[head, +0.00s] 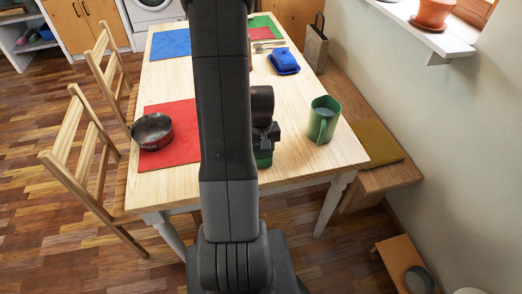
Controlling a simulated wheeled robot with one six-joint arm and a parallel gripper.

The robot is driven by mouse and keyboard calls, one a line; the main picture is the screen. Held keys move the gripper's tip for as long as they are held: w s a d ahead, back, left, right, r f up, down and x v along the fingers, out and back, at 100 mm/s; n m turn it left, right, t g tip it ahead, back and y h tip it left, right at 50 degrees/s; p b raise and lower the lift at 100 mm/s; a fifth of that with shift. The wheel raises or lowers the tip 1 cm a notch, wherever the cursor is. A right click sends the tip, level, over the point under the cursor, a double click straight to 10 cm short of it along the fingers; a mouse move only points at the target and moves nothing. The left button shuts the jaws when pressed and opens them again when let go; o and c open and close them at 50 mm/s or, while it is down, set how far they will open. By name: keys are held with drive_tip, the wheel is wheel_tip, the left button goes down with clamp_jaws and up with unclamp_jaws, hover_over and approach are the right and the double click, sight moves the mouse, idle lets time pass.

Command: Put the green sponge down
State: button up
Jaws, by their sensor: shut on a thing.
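My gripper (265,138) is over the near part of the wooden table, partly hidden behind my own arm. It is shut on the green sponge (264,159), of which only a small green part shows below the jaws. I cannot tell whether the sponge touches the tabletop. The wooden table (300,155) has bare wood to the right of the gripper.
A dark bowl (152,131) sits on a red mat (183,117) at left. A blue butter dish (284,61), cutlery (268,46) and a blue mat (171,44) lie farther back. Wooden chairs (80,140) flank the left side.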

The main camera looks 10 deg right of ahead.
drive_tip(key=shift+f, duration=0.1)
drive_tip(key=shift+f, duration=0.15)
drive_tip(key=o, duration=1)
drive_tip(key=shift+o, duration=0.2)
wheel_tip(320, 180, up, 12)
drive_tip(key=shift+r, duration=0.25)
drive_tip(key=shift+f, duration=0.1)
drive_tip(key=shift+f, duration=5.15)
drive_tip(key=shift+f, duration=0.15)
